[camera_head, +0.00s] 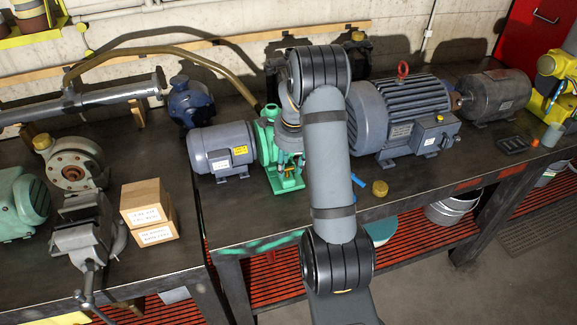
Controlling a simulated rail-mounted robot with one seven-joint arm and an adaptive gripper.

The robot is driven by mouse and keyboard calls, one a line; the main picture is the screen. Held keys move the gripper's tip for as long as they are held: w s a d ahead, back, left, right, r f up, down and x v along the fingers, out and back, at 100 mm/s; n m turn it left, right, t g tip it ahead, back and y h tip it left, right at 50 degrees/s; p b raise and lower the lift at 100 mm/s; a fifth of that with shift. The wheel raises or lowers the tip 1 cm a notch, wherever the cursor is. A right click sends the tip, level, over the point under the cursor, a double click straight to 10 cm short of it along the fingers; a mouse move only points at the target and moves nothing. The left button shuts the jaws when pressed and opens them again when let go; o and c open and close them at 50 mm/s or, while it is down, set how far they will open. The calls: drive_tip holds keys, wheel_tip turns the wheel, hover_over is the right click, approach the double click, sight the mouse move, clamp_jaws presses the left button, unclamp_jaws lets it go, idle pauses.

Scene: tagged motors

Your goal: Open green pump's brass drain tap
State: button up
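The green pump (267,143) stands on the dark workbench, coupled to a grey-blue motor (222,148) on its left. My arm comes up from the bottom of the picture, and its far end bends down over the pump's right side. My gripper (291,162) points down at the pump's front right, close above its green base. Its fingers are small and dark against the pump, so their opening and any contact cannot be made out. The brass drain tap cannot be made out; my gripper and arm cover that part of the pump.
A large blue-grey motor (405,112) with a red lifting eye stands right of my arm. A brass-coloured cap (380,188) lies near the bench's front. Two boxes (148,212) and a vise (85,235) are at left. A hose (190,57) arches behind the pump.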

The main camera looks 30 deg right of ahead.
sight(287, 172)
drive_tip(key=shift+w+f, duration=0.2)
drive_tip(key=shift+f, duration=0.75)
drive_tip(key=shift+c, duration=1.3)
clamp_jaws()
drive_tip(key=shift+f, duration=0.1)
